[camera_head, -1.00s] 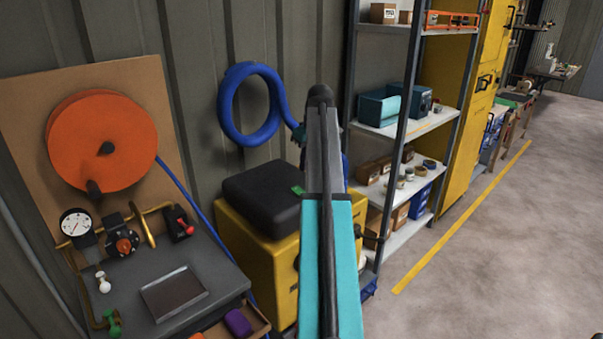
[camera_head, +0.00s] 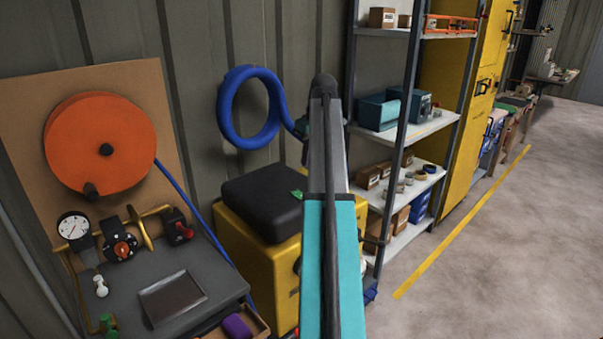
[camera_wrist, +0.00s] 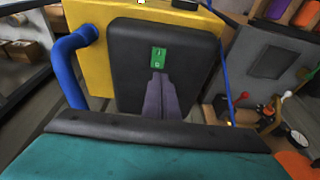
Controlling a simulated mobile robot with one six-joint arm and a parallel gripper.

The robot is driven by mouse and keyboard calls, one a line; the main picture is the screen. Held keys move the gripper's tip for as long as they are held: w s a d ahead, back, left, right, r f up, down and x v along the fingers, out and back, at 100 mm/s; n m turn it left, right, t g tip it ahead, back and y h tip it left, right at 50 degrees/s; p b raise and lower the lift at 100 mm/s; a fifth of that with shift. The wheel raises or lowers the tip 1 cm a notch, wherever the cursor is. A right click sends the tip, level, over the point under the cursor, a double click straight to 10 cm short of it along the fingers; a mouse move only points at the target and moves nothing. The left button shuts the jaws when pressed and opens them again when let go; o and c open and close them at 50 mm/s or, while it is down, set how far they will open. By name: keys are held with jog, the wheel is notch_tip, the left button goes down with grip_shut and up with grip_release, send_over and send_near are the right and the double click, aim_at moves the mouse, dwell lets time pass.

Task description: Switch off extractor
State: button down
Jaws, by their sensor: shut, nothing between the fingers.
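The extractor is a yellow box (camera_head: 258,260) with a thick black top (camera_head: 262,200). A small green switch (camera_head: 297,194) sits on the black top, partly beside my arm in the head view. In the wrist view the green switch (camera_wrist: 159,57) shows with pale marks on the black top (camera_wrist: 125,60). My gripper (camera_wrist: 158,76) is shut and empty, its fingertips just below the switch in the picture. I cannot tell whether they touch it. My arm hides the gripper in the head view.
A grey bench (camera_head: 215,281) with gauge, valves and a red-handled switch (camera_head: 180,228) stands left. A blue hose (camera_head: 228,105) hangs on the wall behind. A loaded shelf (camera_head: 432,128) stands right of the extractor. The floor (camera_head: 500,260) at right is clear.

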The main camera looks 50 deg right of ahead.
jog(key=shift+w+d+f+t+b, duration=0.15)
jog(key=shift+w+t+b, duration=0.2)
jog(key=shift+b, duration=1.2)
jog(key=shift+w+r+b, duration=0.25)
jog(key=shift+r+b, duration=0.1)
jog(key=shift+b, duration=0.4)
jog(key=shift+f, duration=0.1)
jog(key=p, duration=0.3)
send_over(295, 192)
jog(key=s, duration=0.2)
jog(key=f, duration=1.1)
jog(key=shift+w+f, duration=0.2)
jog(key=shift+x, duration=0.85)
jog(key=shift+s+f, duration=0.1)
